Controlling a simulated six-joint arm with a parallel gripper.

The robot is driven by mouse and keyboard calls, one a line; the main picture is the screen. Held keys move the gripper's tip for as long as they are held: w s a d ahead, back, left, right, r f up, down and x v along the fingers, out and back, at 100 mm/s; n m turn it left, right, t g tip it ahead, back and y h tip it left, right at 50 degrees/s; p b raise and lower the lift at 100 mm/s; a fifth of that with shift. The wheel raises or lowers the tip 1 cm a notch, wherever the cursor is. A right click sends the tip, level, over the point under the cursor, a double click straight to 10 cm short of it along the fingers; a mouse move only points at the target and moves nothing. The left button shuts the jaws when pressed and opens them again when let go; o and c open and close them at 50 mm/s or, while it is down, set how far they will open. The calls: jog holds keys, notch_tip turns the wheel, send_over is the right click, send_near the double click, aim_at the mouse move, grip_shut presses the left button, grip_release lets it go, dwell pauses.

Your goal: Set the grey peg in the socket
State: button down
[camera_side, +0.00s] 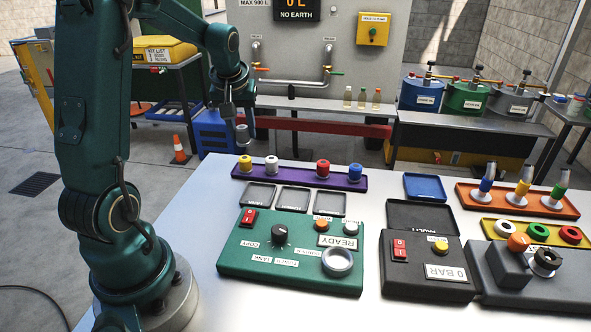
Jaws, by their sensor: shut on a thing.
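My gripper (240,116) is shut on a small grey peg (242,134) and holds it upright above the left end of the purple rack. The jaws are small in this view and the peg's top is hidden between them. A round metal-rimmed socket (338,262) sits at the front right corner of the green control box (232,262). The gripper and peg are well behind and to the left of the socket, apart from it.
The purple rack (297,172) holds yellow, white, red and blue pegs, with a gap in its middle. Three shallow trays (293,199) lie between rack and green box. Dark boxes (430,268) and orange and yellow racks (520,203) stand right.

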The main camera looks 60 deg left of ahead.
jog(key=d+m, duration=0.1)
jog(key=d, duration=0.9)
jog(key=d+f+m+t+h, duration=0.1)
jog(key=d+m, duration=0.1)
jog(key=d, duration=0.9)
jog(key=d+m, duration=0.1)
jog(key=d, duration=1)
jog(key=shift+w+f+m, duration=0.15)
jog(key=shift+f+m, duration=0.15)
jog(key=shift+m, duration=0.1)
jog(key=shift+f, duration=2.2)
jog(key=shift+f, duration=0.75)
jog(key=shift+c, duration=2.2)
grip_release()
jog(key=shift+a, duration=0.1)
